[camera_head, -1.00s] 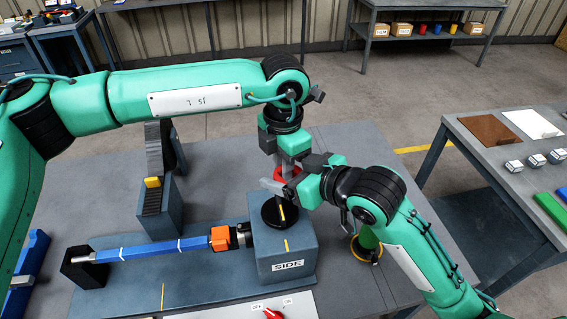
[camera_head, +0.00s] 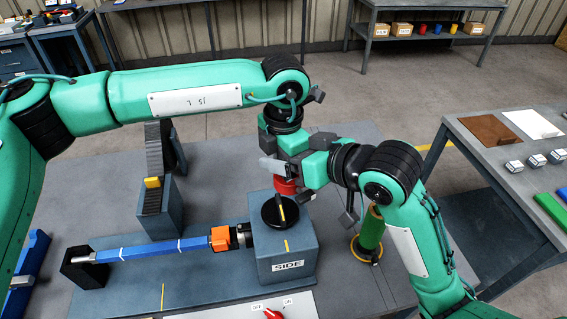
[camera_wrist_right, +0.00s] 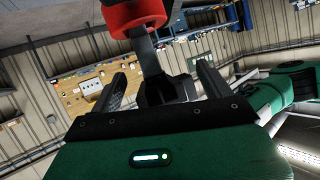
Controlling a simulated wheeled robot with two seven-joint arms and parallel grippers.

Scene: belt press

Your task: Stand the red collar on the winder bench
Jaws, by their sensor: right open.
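My right gripper (camera_head: 287,180) is open around the left gripper's fingers, just above the collar. Its two fingers (camera_wrist_right: 160,85) stand apart in the wrist view. I cannot tell which bench is the winder bench.
The SIDE block (camera_head: 285,245) carries a black disc (camera_head: 280,212). A blue bar (camera_head: 150,250) with an orange clamp (camera_head: 221,239) runs left from it. A green cylinder (camera_head: 370,230) stands at right. A side table (camera_head: 480,150) holds several small parts.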

